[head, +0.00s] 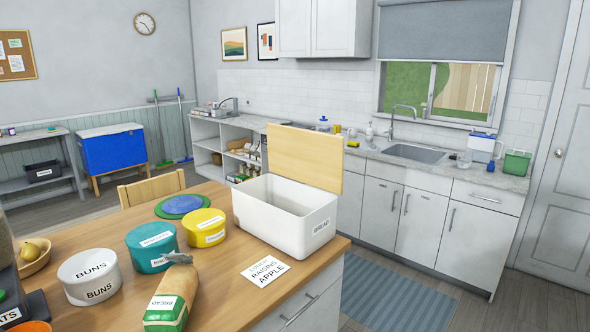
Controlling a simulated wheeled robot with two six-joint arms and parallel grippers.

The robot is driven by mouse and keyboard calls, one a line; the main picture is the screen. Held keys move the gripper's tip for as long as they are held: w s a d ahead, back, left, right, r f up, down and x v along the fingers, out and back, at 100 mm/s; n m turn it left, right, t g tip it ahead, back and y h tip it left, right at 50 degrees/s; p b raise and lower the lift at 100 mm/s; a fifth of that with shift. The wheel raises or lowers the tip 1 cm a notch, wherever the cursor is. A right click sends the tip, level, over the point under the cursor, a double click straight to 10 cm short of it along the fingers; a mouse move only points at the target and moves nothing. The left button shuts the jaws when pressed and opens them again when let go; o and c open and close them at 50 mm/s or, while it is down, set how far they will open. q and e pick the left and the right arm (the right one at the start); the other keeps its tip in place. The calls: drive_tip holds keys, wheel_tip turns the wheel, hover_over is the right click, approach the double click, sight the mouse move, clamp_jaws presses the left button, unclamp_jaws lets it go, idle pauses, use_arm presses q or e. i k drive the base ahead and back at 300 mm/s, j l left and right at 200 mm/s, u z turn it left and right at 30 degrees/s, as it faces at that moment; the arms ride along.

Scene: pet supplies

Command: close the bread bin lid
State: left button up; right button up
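The white bread bin (276,220), labelled BREAD on its right end, stands on the wooden island top near the far right corner. Its light wooden lid (305,155) stands up along the far side, open. The inside that shows looks empty. A bread bag (172,299) lies on the counter in front of the bin. Neither of my grippers is in the head view.
A white BUNS tin (90,277), a teal tin (152,247) and a yellow tin (204,228) stand left of the bin. A printed card (264,272) lies in front of it. A chair (151,188) is behind the island.

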sight(315, 159)
drive_tip(key=i+l+u, duration=0.1)
drive_tip(key=u, duration=0.35)
drive_tip(key=i+l+u, duration=0.1)
drive_tip(key=l+u, duration=0.45)
drive_tip(key=u, duration=0.3)
drive_tip(key=l+u, duration=0.35)
drive_tip(key=l, duration=0.9)
drive_tip(key=l+u, duration=0.4)
drive_tip(key=l, duration=0.85)
drive_tip(key=k+l, duration=0.1)
drive_tip(key=l, duration=0.85)
drive_tip(key=k+l, duration=0.15)
drive_tip(key=l, duration=0.8)
drive_tip(key=k+l, duration=0.15)
drive_tip(key=l, duration=0.35)
